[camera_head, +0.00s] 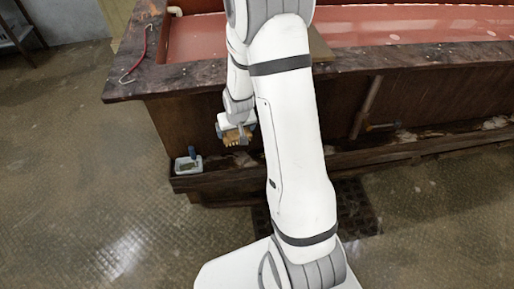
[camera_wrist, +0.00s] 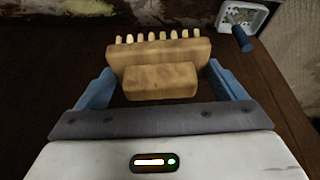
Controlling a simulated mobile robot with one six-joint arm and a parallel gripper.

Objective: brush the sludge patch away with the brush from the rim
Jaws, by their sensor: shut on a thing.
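My gripper (camera_head: 240,122) is shut on a wooden brush (camera_wrist: 160,55), a tan block with a row of pale bristles pointing away from the wrist. The blue fingers stand on both sides of its smaller grip block. In the head view the brush (camera_head: 237,138) hangs in front of the trough's dark wooden side, above the low ledge. I cannot make out a sludge patch for certain in either view. The trough's rim (camera_head: 180,75) is dark and mottled, and no brush lies on its visible part.
A small white tray with a blue-handled item (camera_head: 188,162) sits on the ledge's left end, also at the wrist view's upper right (camera_wrist: 242,17). A red hooked cord (camera_head: 137,55) lies on the rim's corner. Left floor is clear.

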